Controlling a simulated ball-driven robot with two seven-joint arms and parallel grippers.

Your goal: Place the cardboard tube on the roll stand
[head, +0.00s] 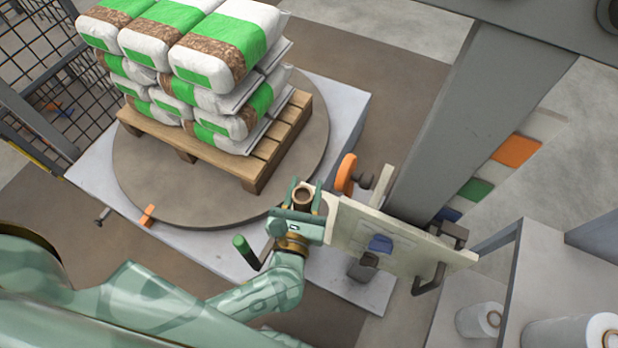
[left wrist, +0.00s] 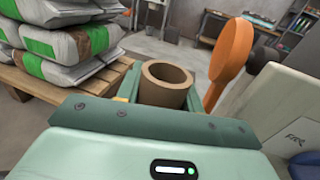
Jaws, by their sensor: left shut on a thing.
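The brown cardboard tube (head: 304,196) is upright between the fingers of my left gripper (head: 302,203), near the turntable's front right edge. My left gripper is shut on it. In the left wrist view the tube (left wrist: 166,84) shows its open, hollow top end; its lower part is hidden behind the gripper body. I cannot clearly pick out the roll stand in these views. My right gripper is not in view.
An orange disc (head: 346,174) and a pale panel (head: 375,235) with a dark handle stand close right of the tube. Bags (head: 222,45) are stacked on a pallet (head: 255,170) on the round turntable (head: 150,185). White rolls (head: 478,320) lie at lower right. A grey column (head: 470,115) rises behind.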

